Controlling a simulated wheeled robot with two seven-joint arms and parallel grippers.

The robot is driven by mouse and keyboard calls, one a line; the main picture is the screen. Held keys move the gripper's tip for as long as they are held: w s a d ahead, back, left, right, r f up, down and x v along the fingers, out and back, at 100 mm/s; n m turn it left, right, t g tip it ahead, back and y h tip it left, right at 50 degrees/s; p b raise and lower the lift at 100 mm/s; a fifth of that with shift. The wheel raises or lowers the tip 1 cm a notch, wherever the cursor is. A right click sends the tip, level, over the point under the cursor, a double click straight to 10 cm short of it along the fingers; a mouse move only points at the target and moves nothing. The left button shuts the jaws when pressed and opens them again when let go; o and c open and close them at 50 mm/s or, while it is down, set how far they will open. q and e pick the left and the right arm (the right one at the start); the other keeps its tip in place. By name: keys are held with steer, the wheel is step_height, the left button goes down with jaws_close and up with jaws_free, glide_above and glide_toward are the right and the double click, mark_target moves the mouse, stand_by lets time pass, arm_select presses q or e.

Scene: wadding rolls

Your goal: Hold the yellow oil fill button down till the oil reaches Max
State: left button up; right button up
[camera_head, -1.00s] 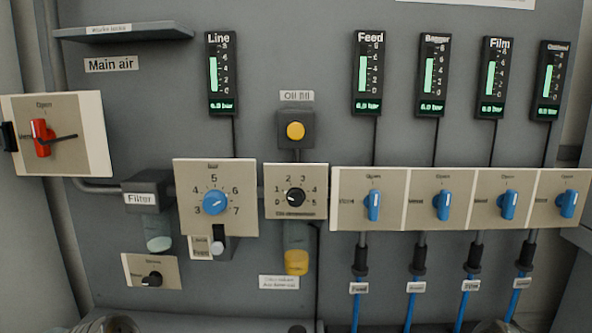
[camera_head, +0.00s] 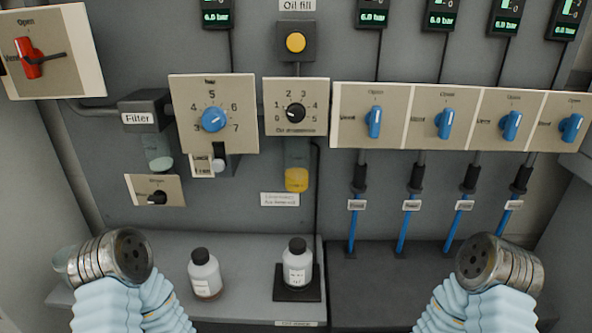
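The yellow oil fill button (camera_head: 295,42) sits in a dark square box under the "Oil fill" label, at the top middle of the head view. Below it is a dial plate with a black knob (camera_head: 295,113). Under that hangs a clear oil bowl (camera_head: 297,165) with yellow oil in its lower part; a Max mark is too small to make out. My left arm's end (camera_head: 125,257) and my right arm's end (camera_head: 485,262) show low at left and right, both well away from the button. No gripper fingers can be made out on either.
Two capped bottles (camera_head: 205,273) (camera_head: 297,263) stand on the shelf below the panel, the right one on a black pad. Blue-handled valves (camera_head: 373,122) line the right, with blue hoses below. A filter bowl (camera_head: 158,150) and regulator knob (camera_head: 214,119) are left of the button.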

arm_select(q)
jaws_close()
stand_by(1.0)
